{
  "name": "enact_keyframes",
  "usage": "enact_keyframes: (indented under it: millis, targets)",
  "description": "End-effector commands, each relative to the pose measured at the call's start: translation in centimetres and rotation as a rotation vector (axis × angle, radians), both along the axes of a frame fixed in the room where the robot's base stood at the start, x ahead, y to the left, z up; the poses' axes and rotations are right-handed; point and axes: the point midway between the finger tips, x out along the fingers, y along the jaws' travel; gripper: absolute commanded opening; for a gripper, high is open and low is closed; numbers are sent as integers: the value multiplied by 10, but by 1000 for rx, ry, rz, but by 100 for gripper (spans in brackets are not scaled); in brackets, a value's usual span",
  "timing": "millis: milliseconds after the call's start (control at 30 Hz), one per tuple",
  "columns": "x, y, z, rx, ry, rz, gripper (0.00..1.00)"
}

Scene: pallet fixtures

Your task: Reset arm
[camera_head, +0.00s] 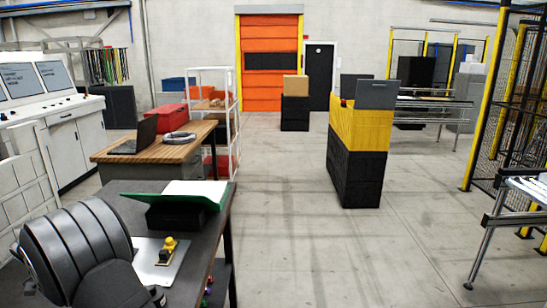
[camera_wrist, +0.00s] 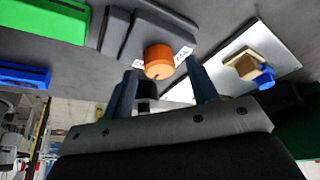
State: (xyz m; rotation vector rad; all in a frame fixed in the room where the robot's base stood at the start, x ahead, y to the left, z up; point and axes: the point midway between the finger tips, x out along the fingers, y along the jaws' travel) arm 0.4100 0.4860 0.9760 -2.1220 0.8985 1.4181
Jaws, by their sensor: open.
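My gripper (camera_wrist: 159,68) shows in the wrist view with its two fingers spread apart and nothing held between them. An orange round piece (camera_wrist: 158,62) sits beyond the fingertips, at a dark grey fixture (camera_wrist: 130,35) with white labels. I cannot tell how far it is from the fingers. In the head view my arm fills the lower left corner and hides part of the dark table (camera_head: 205,240); the gripper's fingers cannot be made out there.
A white plate (camera_head: 150,265) with a yellow piece (camera_head: 167,249) lies on the table, near a green-topped black box (camera_head: 175,215). The wrist view shows green (camera_wrist: 50,18) and blue (camera_wrist: 25,76) parts. Yellow and black crates (camera_head: 355,165) stand across clear floor.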

Motion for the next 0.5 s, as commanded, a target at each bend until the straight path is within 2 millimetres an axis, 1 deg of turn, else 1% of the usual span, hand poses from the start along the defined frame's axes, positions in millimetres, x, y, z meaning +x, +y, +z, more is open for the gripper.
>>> enact_keyframes:
  millis: [167, 500]
  targets:
    - [-7, 8, 27, 4, -2, 1, 53]
    - [-26, 27, 90, 4, -2, 1, 53]
